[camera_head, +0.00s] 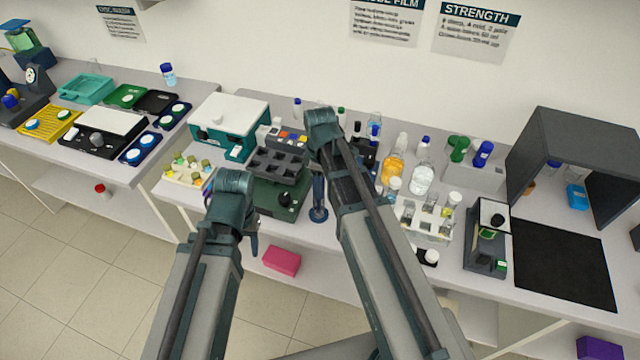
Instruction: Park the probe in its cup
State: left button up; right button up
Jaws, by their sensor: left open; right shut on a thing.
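My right arm reaches up over the bench, and its wrist hides most of the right gripper (318,172). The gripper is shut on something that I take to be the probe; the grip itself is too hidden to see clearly. A slim dark-blue upright piece (318,200) shows below the wrist, with a round foot at the bench front; I cannot tell whether it is the probe, the cup or both. My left gripper (253,238) is open and empty, pointing down in front of the bench edge. The dark green rig (276,204) with a black knob stands between the arms.
A grey block with wells (276,166) stands behind the rig. A teal-and-white box (229,124) and a vial tray (187,170) are left. Bottles (392,170), a clear rack (425,218) and a balance-like device (487,238) are right. A black mat (563,263) lies far right.

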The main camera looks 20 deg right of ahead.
jog(key=shift+f, duration=0.3)
jog(key=o, duration=1.2)
jog(key=shift+r, duration=0.15)
notch_tip(320, 180, up, 14)
jog(key=p, duration=1.3)
jog(key=shift+f, duration=0.2)
jog(key=shift+f, duration=0.1)
